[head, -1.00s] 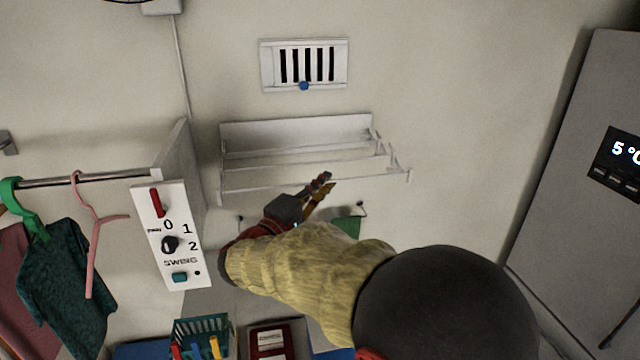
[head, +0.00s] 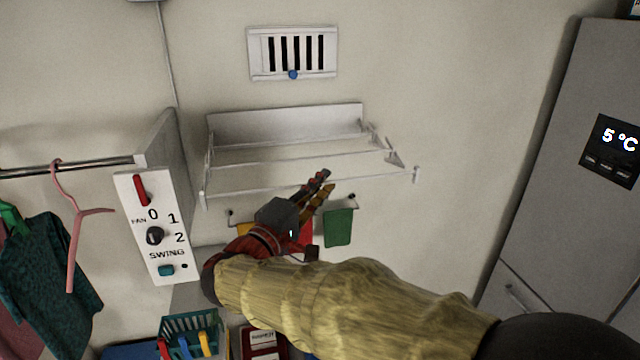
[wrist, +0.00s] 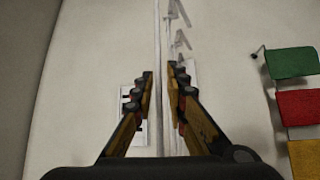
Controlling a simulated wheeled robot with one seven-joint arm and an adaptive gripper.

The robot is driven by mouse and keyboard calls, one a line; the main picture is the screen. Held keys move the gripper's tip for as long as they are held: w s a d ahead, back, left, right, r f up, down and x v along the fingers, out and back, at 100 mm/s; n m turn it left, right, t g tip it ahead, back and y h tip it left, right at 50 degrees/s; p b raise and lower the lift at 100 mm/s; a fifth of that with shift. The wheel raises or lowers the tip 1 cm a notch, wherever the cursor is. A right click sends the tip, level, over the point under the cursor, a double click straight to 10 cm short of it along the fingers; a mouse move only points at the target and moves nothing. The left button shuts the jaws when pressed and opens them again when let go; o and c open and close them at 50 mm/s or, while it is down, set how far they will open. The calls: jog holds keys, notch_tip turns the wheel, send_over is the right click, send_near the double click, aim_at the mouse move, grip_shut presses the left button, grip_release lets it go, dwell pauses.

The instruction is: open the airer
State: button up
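The airer (head: 285,124) is a white wall rack with a back plate and several thin rails, standing out from the wall. Its front rail (head: 385,180) runs across the picture past my fingertips. My gripper (head: 323,182) reaches up to this rail near its middle. In the wrist view the rail (wrist: 158,40) runs upright between the two fingers of my gripper (wrist: 161,80), which are close together around it. Exact finger contact is hard to see. The side brackets (wrist: 180,12) show beyond the fingertips.
A vent with a blue knob (head: 293,74) is above the airer. Green (head: 338,228), red and yellow cloths hang below it. A switch panel (head: 155,228) and clothes rail are at left, a grey fridge (head: 560,170) at right. A basket (head: 190,330) stands below.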

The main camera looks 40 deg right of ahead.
jog(key=shift+o, duration=1)
jog(key=v, duration=1.2)
